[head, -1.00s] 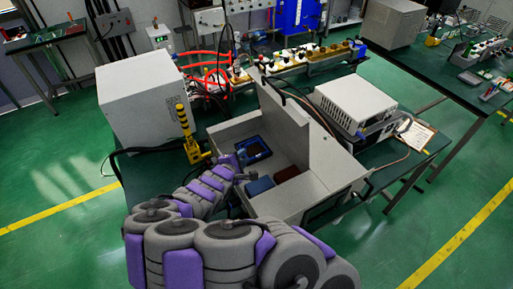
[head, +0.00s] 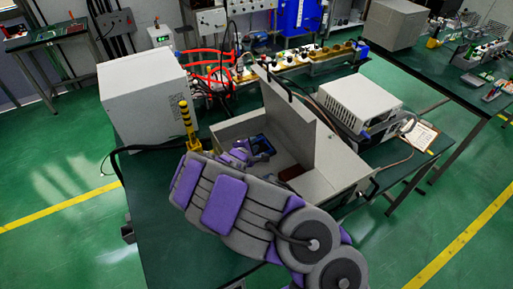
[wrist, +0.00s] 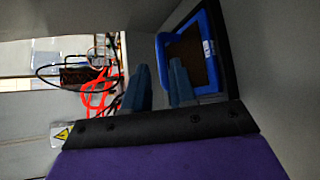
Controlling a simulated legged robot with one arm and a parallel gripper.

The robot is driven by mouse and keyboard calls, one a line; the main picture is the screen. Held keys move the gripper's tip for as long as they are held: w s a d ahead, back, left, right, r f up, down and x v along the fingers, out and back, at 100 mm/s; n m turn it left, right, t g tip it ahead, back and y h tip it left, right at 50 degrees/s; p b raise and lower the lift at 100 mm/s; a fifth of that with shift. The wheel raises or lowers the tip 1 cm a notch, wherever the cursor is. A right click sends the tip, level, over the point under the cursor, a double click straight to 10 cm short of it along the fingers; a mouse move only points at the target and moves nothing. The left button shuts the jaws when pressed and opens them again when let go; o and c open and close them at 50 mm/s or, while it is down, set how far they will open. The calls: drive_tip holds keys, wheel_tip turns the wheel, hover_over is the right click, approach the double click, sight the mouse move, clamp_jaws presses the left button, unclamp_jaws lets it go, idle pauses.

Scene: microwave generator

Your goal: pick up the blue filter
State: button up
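A blue frame with a dark brown middle (wrist: 207,27) sits in a dark-edged recess in the wall of the grey box in the wrist view. In the head view this blue-framed piece (head: 262,145) is inside the open box, partly hidden by my gripper (head: 243,152). The fingertips appear close to the blue frame; contact cannot be told. A separate blue block on the box floor is now hidden behind my arm.
A dark red block (head: 291,172) lies on the floor of the grey box (head: 330,183). The box has a tall upright panel (head: 303,120). A yellow-black signal tower (head: 187,122) stands left of it, and a white instrument (head: 360,102) stands right.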

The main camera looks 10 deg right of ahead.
sight(259, 140)
drive_tip(key=x, duration=0.3)
drive_tip(key=shift+a+f+b, duration=0.1)
drive_tip(key=shift+f+b, duration=0.2)
drive_tip(key=shift+w+d, duration=0.25)
drive_tip(key=shift+d, duration=0.5)
drive_tip(key=shift+a, duration=0.55)
clamp_jaws()
drive_tip(key=shift+d, duration=0.15)
